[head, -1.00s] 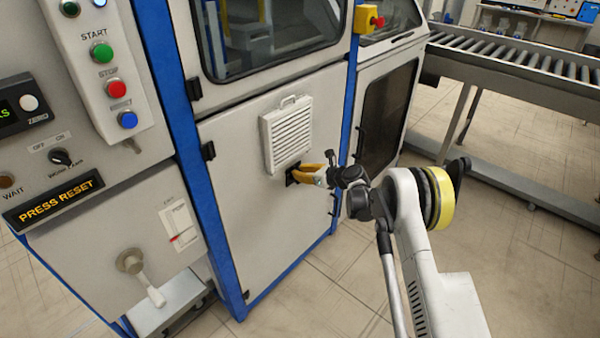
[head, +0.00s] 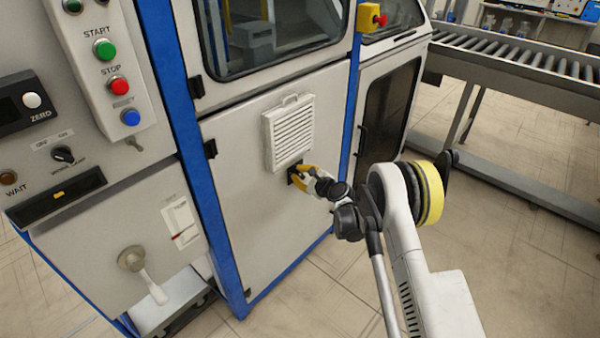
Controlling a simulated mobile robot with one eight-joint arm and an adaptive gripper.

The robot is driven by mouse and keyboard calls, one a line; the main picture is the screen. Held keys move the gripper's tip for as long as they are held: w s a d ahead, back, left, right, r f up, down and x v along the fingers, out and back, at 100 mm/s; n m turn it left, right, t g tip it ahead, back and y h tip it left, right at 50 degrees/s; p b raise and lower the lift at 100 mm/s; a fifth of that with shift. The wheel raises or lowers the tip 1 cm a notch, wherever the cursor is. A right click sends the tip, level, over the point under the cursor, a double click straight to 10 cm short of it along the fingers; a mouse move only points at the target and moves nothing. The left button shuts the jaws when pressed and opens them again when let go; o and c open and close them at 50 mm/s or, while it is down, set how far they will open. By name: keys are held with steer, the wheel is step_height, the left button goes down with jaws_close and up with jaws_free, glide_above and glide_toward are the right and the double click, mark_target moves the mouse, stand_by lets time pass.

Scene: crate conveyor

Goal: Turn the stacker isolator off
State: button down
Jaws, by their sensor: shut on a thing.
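The stacker isolator (head: 291,180) is a small dark switch on the grey cabinet door, just below the louvred vent. Only a dark edge of its plate shows; its knob is hidden behind the fingers. My gripper (head: 298,174) has yellow fingers and is shut on the isolator at the door face. The wrist and arm reach in from the right. The knob's exact angle cannot be seen.
The white louvred vent (head: 288,134) sits right above my gripper. A blue frame post (head: 341,150) stands to the right. The left control panel has a dark display (head: 15,114) and a message strip (head: 58,195). The floor at right is open, with a roller conveyor (head: 520,57) behind.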

steer(key=n, duration=0.1)
steer(key=n+t, duration=0.1)
steer(key=f+n, duration=0.1)
steer(key=shift+s+a+t, duration=0.3)
steer(key=shift+t, duration=0.1)
steer(key=shift+s+a+f+n+t, duration=0.15)
steer(key=shift+n+t, duration=0.15)
steer(key=shift+n, duration=0.35)
steer(key=shift+w+d+f+n+t, duration=0.15)
steer(key=shift+n+t, duration=0.15)
steer(key=shift+n, duration=0.4)
steer(key=shift+s+a+f+n+t, duration=0.15)
steer(key=shift+n+t, duration=0.15)
steer(key=shift+n, duration=0.35)
steer(key=c, duration=1.4)
jaws_free()
steer(key=shift+o, duration=0.2)
